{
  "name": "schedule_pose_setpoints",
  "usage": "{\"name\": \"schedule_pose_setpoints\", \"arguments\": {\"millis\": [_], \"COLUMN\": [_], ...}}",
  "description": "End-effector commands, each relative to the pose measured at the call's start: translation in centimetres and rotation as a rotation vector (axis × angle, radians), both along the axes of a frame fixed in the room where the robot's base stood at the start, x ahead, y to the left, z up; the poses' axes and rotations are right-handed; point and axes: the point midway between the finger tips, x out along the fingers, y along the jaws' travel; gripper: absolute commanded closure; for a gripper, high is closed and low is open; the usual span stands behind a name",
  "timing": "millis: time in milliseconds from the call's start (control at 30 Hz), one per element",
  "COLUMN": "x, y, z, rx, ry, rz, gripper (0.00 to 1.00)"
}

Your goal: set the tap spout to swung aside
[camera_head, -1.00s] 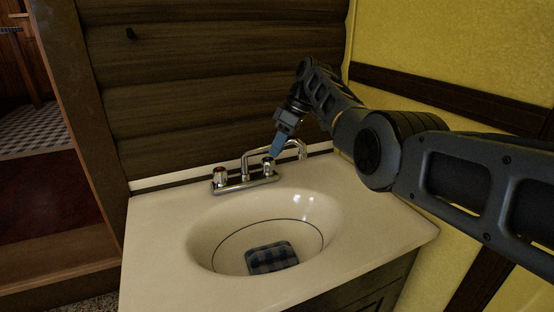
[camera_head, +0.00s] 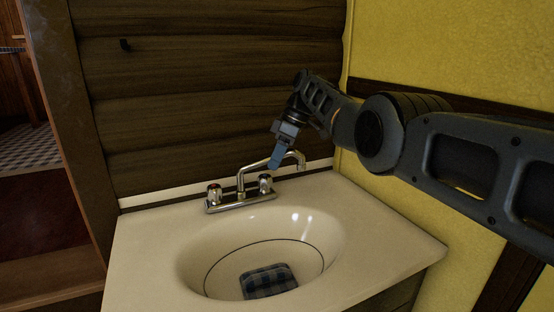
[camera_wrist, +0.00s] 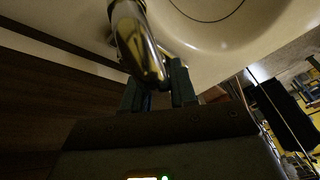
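The chrome tap spout (camera_head: 268,162) rises from the tap base (camera_head: 240,201) at the back of the basin. It reaches to the right, and its bent-down tip is beyond the right tap handle (camera_head: 265,184). My gripper (camera_head: 275,163) points down at the spout's middle stretch, its blue fingers overlapping it in this view. In the wrist view, a shiny chrome part, apparently the spout (camera_wrist: 138,45), lies close in front of my gripper (camera_wrist: 157,88). The fingers stand apart there. Whether they touch the metal is unclear.
The pale basin (camera_head: 330,265) holds a checked blue cloth-like item (camera_head: 269,281). A dark plank wall (camera_head: 200,90) stands close behind the tap, and a yellow wall (camera_head: 440,60) is at the right. The left tap handle (camera_head: 214,194) stands beside the spout.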

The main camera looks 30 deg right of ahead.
Motion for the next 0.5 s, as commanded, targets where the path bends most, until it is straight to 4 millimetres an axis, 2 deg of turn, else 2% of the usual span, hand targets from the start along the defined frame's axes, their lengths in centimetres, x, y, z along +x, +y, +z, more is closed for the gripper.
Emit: {"name": "schedule_pose_setpoints", "arguments": {"millis": [33, 200, 500], "x": [0.04, 0.03, 0.01], "y": [0.06, 0.05, -0.1], "z": [0.02, 0.02, 0.31], "rx": [0.0, 0.001, 0.0], "ry": [-0.001, -0.001, -0.001], "rz": [-0.001, 0.0, -0.001], "gripper": [0.7, 0.53, 0.53]}}
